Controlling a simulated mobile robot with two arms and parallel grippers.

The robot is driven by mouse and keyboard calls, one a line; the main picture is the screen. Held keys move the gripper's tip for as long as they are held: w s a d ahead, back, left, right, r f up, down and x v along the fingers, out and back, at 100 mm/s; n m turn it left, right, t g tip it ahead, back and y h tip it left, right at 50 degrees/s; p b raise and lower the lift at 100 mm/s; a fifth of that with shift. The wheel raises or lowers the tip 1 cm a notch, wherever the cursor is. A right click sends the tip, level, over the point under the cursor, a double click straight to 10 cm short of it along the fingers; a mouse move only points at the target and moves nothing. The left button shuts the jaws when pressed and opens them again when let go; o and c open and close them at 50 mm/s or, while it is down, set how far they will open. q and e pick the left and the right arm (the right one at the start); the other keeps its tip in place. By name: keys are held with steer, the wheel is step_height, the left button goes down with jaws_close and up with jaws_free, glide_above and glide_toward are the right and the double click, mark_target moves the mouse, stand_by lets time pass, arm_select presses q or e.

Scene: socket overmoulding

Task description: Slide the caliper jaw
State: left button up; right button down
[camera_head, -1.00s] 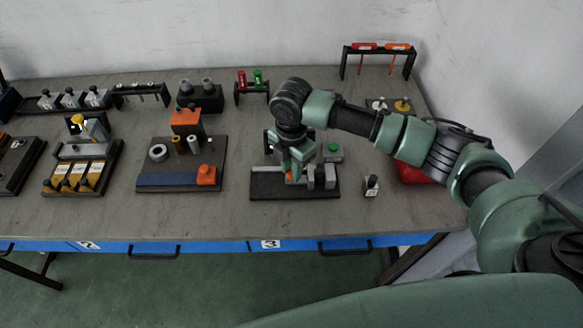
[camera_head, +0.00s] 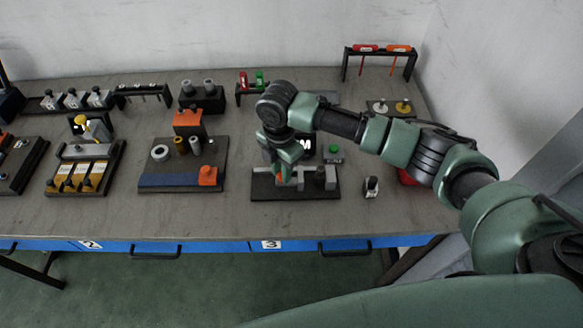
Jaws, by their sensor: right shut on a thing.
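The caliper fixture is a black base (camera_head: 262,190) on the bench with a grey rail and grey blocks (camera_head: 320,178) at its right part. My right gripper (camera_head: 284,178) reaches down over the left part of this fixture, pointing down. It is shut on the caliper jaw, of which a small orange part (camera_head: 279,175) shows beside the fingers. The fingers and wrist hide most of the jaw. A gap shows between the gripper and the grey blocks on the right. My left gripper is not in view.
A tray with an orange block (camera_head: 208,176) lies to the left.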

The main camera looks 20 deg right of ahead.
steer(key=shift+w+a, duration=0.1)
steer(key=shift+a, duration=0.25)
steer(key=c, duration=1.6)
jaws_free()
steer(key=o, duration=0.4)
steer(key=shift+a, duration=0.1)
steer(key=shift+r, duration=0.5)
step_height(320, 180, up, 7)
steer(key=shift+f+b, duration=0.1)
steer(key=shift+b, duration=0.55)
